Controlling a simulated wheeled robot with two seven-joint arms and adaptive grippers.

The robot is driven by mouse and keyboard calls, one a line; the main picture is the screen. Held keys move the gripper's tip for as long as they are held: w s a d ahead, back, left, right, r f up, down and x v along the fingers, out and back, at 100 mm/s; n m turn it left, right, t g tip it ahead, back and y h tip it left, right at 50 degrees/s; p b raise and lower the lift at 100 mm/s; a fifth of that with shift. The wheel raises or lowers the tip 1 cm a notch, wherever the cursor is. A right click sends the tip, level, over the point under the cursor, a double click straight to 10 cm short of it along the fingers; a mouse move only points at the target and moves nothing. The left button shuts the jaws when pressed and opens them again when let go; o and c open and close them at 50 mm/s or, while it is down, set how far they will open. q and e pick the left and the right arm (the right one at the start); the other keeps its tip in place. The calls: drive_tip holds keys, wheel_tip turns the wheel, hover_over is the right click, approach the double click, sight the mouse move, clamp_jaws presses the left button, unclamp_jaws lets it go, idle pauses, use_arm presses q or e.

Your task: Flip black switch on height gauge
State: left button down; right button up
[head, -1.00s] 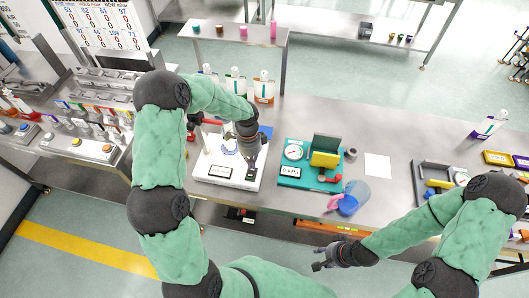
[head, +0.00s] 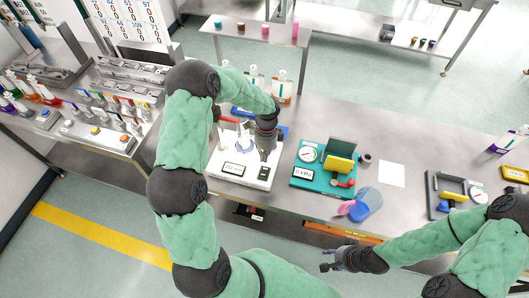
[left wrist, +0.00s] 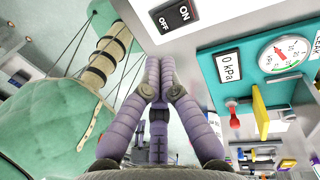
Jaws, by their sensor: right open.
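The height gauge has a white base (head: 224,178) with a small white display (head: 234,169) and a black switch (head: 264,173) at its front right corner. In the left wrist view the switch (left wrist: 177,17), marked ON and OFF, is at the top; which side is pressed I cannot tell. My left gripper (head: 265,157) hangs just behind the switch in the head view. In the left wrist view its fingertips (left wrist: 160,62) are together, empty, pointing toward the switch with a gap visible. My right gripper (head: 328,259) is open and empty, in front of the table.
A teal pressure gauge device (head: 308,183) with a yellow block and red lever stands right of the height gauge; its dial (left wrist: 284,54) shows in the left wrist view. White paper (head: 392,174) lies farther right.

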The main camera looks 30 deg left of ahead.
sight(263, 174)
use_arm(q)
drive_tip(key=f, duration=0.3)
drive_tip(key=s+f, duration=0.1)
drive_tip(key=f, duration=0.5)
drive_tip(key=shift+s+d+f, duration=0.1)
drive_tip(key=shift+s+d, duration=0.1)
drive_tip(key=shift+s, duration=0.1)
drive_tip(key=shift+s+f+b, duration=0.2)
drive_tip(key=shift+f+b, duration=0.2)
drive_tip(key=shift+b, duration=0.1)
drive_tip(key=shift+w+r, duration=0.1)
drive_tip(key=shift+w+a+r, duration=0.15)
drive_tip(key=shift+w+r, duration=0.05)
drive_tip(key=shift+w, duration=0.45)
